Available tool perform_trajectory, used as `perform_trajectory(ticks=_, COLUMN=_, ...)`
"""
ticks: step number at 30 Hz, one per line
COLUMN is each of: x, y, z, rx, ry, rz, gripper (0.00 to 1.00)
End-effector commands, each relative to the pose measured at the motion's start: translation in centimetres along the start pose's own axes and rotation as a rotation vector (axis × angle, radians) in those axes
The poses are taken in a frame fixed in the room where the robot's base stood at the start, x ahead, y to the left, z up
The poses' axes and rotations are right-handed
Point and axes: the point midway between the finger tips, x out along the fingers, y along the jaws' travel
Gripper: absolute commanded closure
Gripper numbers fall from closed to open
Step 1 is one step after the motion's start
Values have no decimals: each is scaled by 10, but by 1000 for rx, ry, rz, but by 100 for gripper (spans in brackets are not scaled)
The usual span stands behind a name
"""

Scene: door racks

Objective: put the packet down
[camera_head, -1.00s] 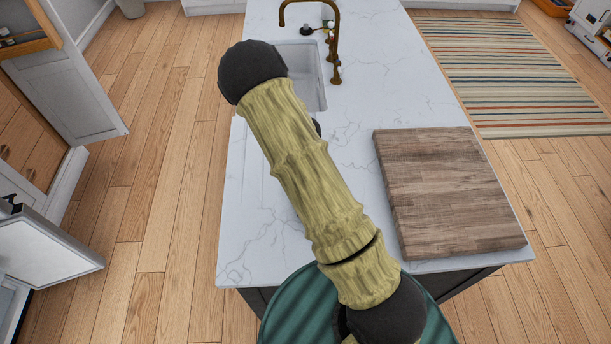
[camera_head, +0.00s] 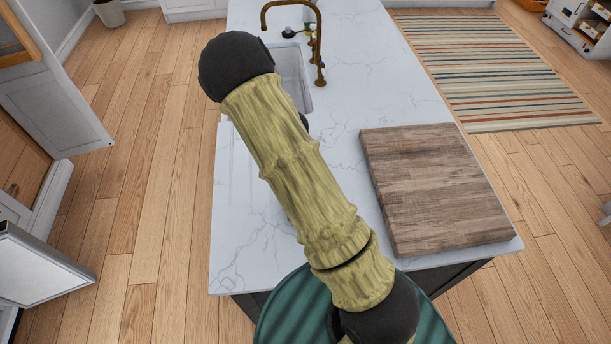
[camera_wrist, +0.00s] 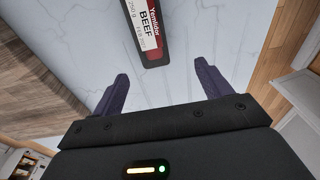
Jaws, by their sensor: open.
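The packet (camera_wrist: 139,30) is dark with a red and white label reading "BEEF". In the wrist view it lies on the white marble countertop (camera_wrist: 75,60), beyond my fingertips and apart from them. My gripper (camera_wrist: 158,82) is open, its two dark fingers spread with nothing between them. In the head view my arm crosses the island counter (camera_head: 345,100); the gripper and packet do not show there, and the arm likely covers them.
A wooden cutting board (camera_head: 435,190) lies on the counter's right side. A sink (camera_head: 294,80) with a brass faucet (camera_head: 317,50) is farther back. A striped rug (camera_head: 500,75) lies on the floor at right. An open white door (camera_head: 50,95) stands at left.

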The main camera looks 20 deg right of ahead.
Motion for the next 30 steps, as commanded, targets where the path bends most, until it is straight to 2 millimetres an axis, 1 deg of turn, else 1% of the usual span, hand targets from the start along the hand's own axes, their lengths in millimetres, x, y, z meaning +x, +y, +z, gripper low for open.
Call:
perform_trajectory(ticks=1, x=-11, y=-2, z=-6, rx=1, ry=44, rz=-21, gripper=23)
perform_trajectory(ticks=3, x=-26, y=-4, z=-14, rx=-4, ry=114, rz=-41, gripper=23)
perform_trajectory(ticks=7, x=-58, y=-1, z=-24, rx=-12, ry=231, rz=-46, gripper=23)
perform_trajectory(ticks=10, x=-82, y=5, z=-26, rx=-16, ry=296, rz=-27, gripper=23)
perform_trajectory(ticks=14, x=-112, y=17, z=-18, rx=-20, ry=344, rz=15, gripper=23)
perform_trajectory(ticks=17, x=-133, y=26, z=-6, rx=-23, ry=353, rz=50, gripper=23)
perform_trajectory(ticks=20, x=-152, y=34, z=13, rx=-33, ry=339, rz=79, gripper=23)
perform_trajectory(ticks=23, x=-168, y=39, z=36, rx=-49, ry=308, rz=97, gripper=23)
perform_trajectory(ticks=24, x=-174, y=40, z=46, rx=-57, ry=291, rz=100, gripper=23)
perform_trajectory(ticks=26, x=-182, y=41, z=63, rx=-74, ry=263, rz=99, gripper=23)
perform_trajectory(ticks=30, x=-199, y=37, z=104, rx=-122, ry=192, rz=74, gripper=23)
